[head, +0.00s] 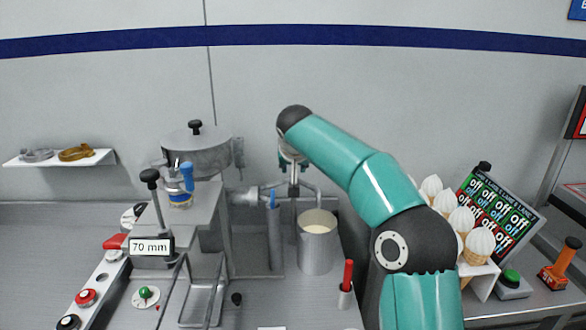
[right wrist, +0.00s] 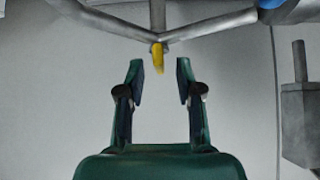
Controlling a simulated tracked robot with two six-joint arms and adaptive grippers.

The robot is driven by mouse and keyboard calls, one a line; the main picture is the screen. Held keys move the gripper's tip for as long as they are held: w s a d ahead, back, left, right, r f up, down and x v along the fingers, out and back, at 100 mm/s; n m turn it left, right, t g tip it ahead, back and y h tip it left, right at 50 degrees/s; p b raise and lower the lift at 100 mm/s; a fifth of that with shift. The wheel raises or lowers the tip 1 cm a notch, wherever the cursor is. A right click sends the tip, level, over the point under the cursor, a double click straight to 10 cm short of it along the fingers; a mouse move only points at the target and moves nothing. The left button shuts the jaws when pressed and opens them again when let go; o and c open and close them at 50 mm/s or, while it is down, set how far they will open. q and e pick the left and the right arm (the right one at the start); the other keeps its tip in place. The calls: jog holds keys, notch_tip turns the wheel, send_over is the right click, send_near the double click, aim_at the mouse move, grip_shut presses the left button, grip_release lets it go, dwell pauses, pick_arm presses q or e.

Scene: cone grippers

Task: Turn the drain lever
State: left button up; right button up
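In the right wrist view a short yellow lever-like tip (right wrist: 158,58) hangs below the joint of grey metal pipes. I take it for the drain lever, but cannot be sure. My right gripper (right wrist: 159,82) is open and empty, with the yellow tip just beyond and between its fingertips, apparently not touching. In the head view my right arm reaches in from the right, and its wrist hides most of the gripper near the pipes (head: 294,189). The yellow tip cannot be made out there. My left gripper is not in view.
A metal pot with pale liquid (head: 317,238) stands below the pipes. A blue handle (head: 187,176) sits on the machine at left, beside a black-knobbed lever (head: 152,190). A red-handled tool (head: 348,276) stands near my arm. Ice cream cones (head: 479,246) stand at right.

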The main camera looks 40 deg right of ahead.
jog(key=v, duration=1)
jog(key=shift+s+a+r, duration=0.2)
jog(key=x, duration=1.2)
jog(key=shift+d, duration=0.1)
